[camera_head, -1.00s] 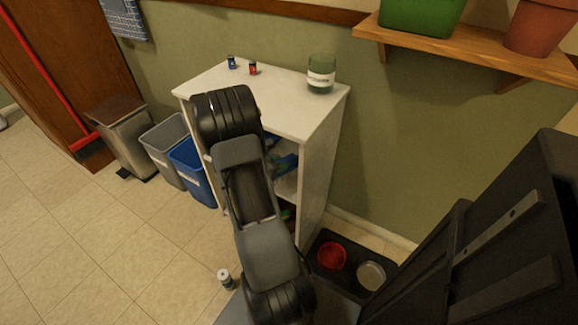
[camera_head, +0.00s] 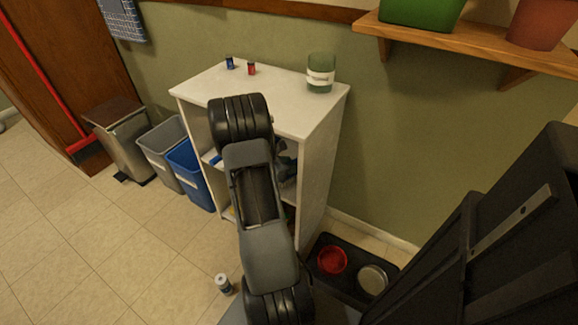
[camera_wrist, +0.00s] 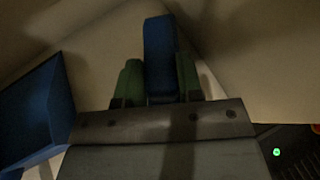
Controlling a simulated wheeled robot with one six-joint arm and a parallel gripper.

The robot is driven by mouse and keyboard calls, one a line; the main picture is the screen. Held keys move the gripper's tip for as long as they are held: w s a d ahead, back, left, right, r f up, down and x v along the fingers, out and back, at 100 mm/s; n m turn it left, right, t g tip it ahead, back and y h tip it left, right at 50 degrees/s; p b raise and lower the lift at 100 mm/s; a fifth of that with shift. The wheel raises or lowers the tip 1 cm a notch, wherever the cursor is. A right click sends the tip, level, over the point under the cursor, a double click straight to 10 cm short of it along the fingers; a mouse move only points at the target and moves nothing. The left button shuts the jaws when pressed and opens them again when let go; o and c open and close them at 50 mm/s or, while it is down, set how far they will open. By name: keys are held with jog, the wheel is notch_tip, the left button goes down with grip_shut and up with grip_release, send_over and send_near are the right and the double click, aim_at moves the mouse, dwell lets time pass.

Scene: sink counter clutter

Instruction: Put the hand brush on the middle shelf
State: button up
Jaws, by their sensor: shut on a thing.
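My gripper (camera_wrist: 159,82) is shut on a blue part of the hand brush (camera_wrist: 160,45), between its two green fingers in the wrist view. The rest of the brush is hidden. The white shelf unit (camera_head: 290,108) stands against the green wall in the head view. Its middle shelf (camera_head: 208,157) shows only in part, because my arm covers most of the open front. My gripper is at the shelf opening, mostly hidden behind my arm. I cannot tell whether the brush touches a shelf board.
A larger blue object (camera_wrist: 35,110) is at the left of the wrist view. Two small items and a green jar (camera_head: 320,72) stand on the unit's top. A blue bin (camera_head: 190,175) and a grey bin (camera_head: 160,150) stand left. A small bottle (camera_head: 223,284) is on the floor.

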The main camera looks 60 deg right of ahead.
jog(key=shift+f, duration=0.15)
jog(key=o, duration=0.9)
jog(key=shift+o, duration=0.2)
